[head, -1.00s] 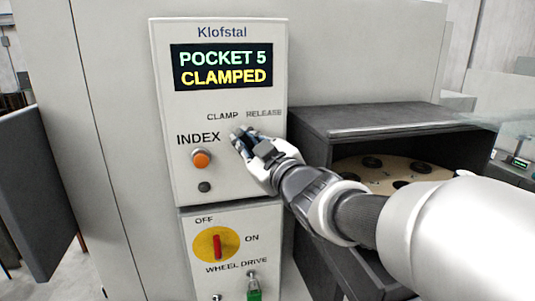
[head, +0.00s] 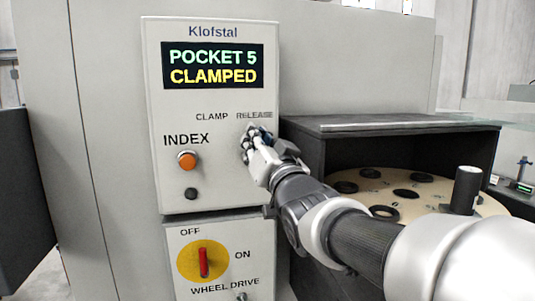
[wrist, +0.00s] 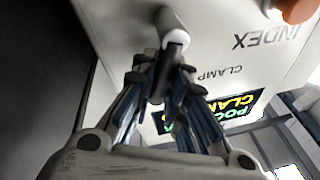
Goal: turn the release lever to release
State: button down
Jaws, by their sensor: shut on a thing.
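The release lever (wrist: 161,78) shows in the wrist view as a dark bar running from a pale round hub, between my fingertips. My gripper (wrist: 162,72) is shut on it. In the head view my gripper (head: 251,142) is at the panel just below the RELEASE label (head: 254,115), right of the CLAMP label (head: 211,116). My fingers hide the lever there. The display (head: 213,66) reads POCKET 5 in green and CLAMPED in yellow.
An orange INDEX button (head: 187,161) and a small dark button (head: 191,194) sit left of my gripper. Below is a red wheel drive switch (head: 203,262) on a yellow disc. An open dark housing (head: 400,127) with a tan wheel (head: 432,187) stands to the right.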

jog(key=shift+w+d+f+m+t+h+b, duration=0.1)
jog(key=shift+d+f+m+t+h+b, duration=0.2)
jog(key=shift+m+b, duration=0.55)
jog(key=shift+w+d+f+m+t+h+b, duration=0.15)
jog(key=shift+m+h+b, duration=0.35)
jog(key=shift+m, duration=0.6)
jog(key=shift+s+d+f+m+t+h+b, duration=0.1)
jog(key=shift+d+f+m+t+h+b, duration=0.15)
jog(key=shift+m+b, duration=0.65)
jog(key=shift+d+r+m, duration=0.1)
jog(key=shift+r+m, duration=0.05)
jog(key=shift+m, duration=0.1)
jog(key=c, duration=1.6)
grip_release()
jog(key=shift+o, duration=0.2)
jog(key=v, duration=1.2)
jog(key=shift+r, duration=0.1)
